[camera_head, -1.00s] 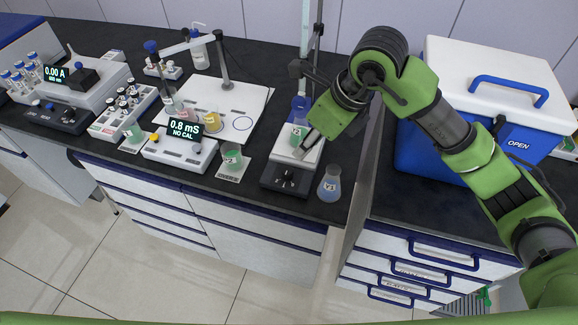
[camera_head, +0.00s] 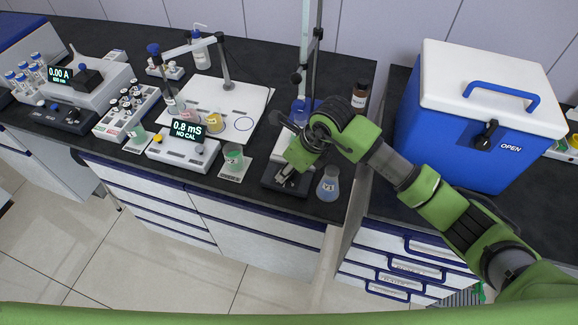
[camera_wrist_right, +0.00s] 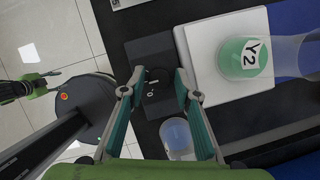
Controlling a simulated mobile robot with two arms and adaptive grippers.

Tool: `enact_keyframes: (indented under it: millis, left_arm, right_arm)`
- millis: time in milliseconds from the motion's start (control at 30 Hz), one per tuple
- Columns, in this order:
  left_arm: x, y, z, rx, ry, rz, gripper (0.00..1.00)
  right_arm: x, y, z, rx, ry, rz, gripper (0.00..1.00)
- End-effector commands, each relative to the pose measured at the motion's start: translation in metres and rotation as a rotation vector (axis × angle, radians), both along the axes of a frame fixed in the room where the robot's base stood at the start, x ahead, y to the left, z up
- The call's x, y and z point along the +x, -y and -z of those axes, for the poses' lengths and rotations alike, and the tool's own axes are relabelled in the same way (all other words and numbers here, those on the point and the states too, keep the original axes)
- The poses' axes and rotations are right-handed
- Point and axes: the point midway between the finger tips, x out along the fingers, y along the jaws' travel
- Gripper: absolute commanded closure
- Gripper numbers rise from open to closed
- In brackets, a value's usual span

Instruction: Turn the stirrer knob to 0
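The stirrer has a white plate (camera_wrist_right: 203,45) and a dark front panel (camera_wrist_right: 150,55) with a small dark knob (camera_wrist_right: 154,82) and white marks beside it. The exact knob setting is too small to read. My right gripper (camera_wrist_right: 158,72) is open, with its fingers apart on either side of the knob; I cannot tell whether they touch it. In the head view my right gripper (camera_head: 285,175) reaches down over the stirrer front and hides the knob. A vessel labelled Y2 (camera_wrist_right: 245,57) with green contents stands on the plate. My left gripper (camera_wrist_right: 40,84) seems to show small at the left edge.
A flask (camera_head: 328,184) stands close to the right of the stirrer; it also shows near the right finger (camera_wrist_right: 178,136). A blue cooler (camera_head: 460,140) stands at the right.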

Motion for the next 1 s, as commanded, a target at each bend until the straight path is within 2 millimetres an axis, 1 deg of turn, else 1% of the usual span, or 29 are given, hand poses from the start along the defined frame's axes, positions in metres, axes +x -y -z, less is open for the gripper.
enact_keyframes:
  millis: [133,167,200,233,267,467,667,867,1000]
  left_arm:
    - [0.000,0.000,0.000,0.000,0.000,0.000,0.61]
    - [0.000,0.000,0.000,0.000,0.000,0.000,0.61]
    - [0.000,0.000,0.000,0.000,0.000,0.000,0.61]
    - [0.000,0.000,0.000,0.000,0.000,0.000,0.61]
    - [0.000,0.000,0.000,0.000,0.000,0.000,0.61]
    - [0.000,0.000,0.001,0.000,0.000,0.000,0.61]
    - [0.000,0.000,0.012,0.000,0.000,0.000,0.61]
    - [0.000,0.000,0.035,0.000,0.000,-0.001,0.61]
    - [0.000,0.000,0.056,0.000,0.000,-0.001,0.61]
  right_arm:
    - [0.000,0.000,0.000,0.000,0.000,0.000,0.71]
    - [0.000,0.000,0.000,0.000,0.000,0.000,0.76]
    - [0.000,0.000,0.000,0.000,0.000,0.000,0.86]
    - [0.000,0.000,0.000,0.000,0.000,0.000,0.94]
    - [0.000,0.000,0.000,0.000,0.000,0.000,0.99]
    - [0.000,0.000,0.000,0.000,0.000,-0.004,0.99]
    - [0.001,0.001,0.002,0.000,0.002,-0.049,0.99]
    - [0.003,0.001,0.005,-0.002,0.004,-0.167,0.99]
    - [0.004,0.002,0.006,-0.002,0.006,-0.282,0.99]
